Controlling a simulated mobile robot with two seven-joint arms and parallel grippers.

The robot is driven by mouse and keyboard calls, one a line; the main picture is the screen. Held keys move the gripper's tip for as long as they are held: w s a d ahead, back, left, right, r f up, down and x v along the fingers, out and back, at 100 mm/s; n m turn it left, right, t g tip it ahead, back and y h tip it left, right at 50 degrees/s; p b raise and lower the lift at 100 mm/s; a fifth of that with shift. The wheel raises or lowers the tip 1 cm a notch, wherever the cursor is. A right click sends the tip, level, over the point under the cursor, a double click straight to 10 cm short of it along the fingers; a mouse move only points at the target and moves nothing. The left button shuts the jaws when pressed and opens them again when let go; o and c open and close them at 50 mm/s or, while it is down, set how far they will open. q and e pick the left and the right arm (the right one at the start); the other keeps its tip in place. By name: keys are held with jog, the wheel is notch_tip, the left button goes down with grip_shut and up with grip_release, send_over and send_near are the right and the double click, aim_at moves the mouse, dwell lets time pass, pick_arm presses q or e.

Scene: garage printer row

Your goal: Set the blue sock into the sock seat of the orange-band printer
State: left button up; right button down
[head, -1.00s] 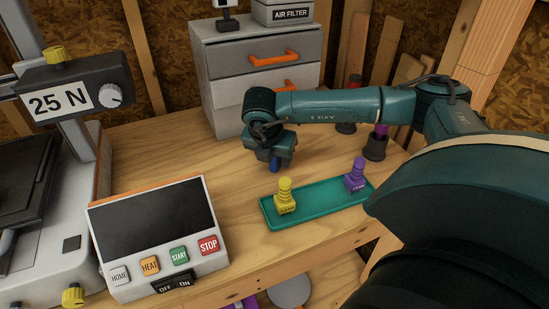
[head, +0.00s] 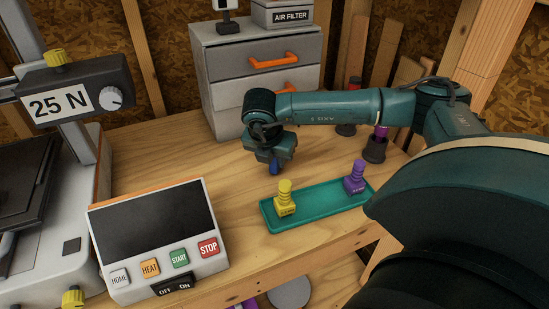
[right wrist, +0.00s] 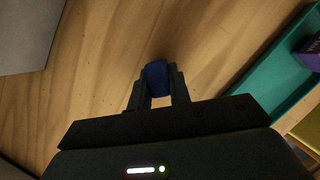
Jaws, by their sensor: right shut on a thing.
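My right gripper (head: 273,162) is shut on the blue sock (head: 274,168) and holds it above the bench, just behind the teal tray. In the right wrist view the blue sock (right wrist: 156,77) sits between the two fingers (right wrist: 157,88), with wood below it. The printer (head: 150,240) at the left has an orange edge along the top of its panel, with a dark screen and several buttons. Its sock seat cannot be made out. My left gripper is not in view.
The teal tray (head: 314,207) holds a yellow piece (head: 285,200) and a purple piece (head: 355,177). A grey drawer cabinet (head: 260,75) stands behind my gripper. Dark holders (head: 375,149) stand at the right. Bare bench (head: 170,150) lies between printer and gripper.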

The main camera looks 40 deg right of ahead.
jog(key=shift+r+p, duration=1.1)
jog(key=shift+r, duration=1.35)
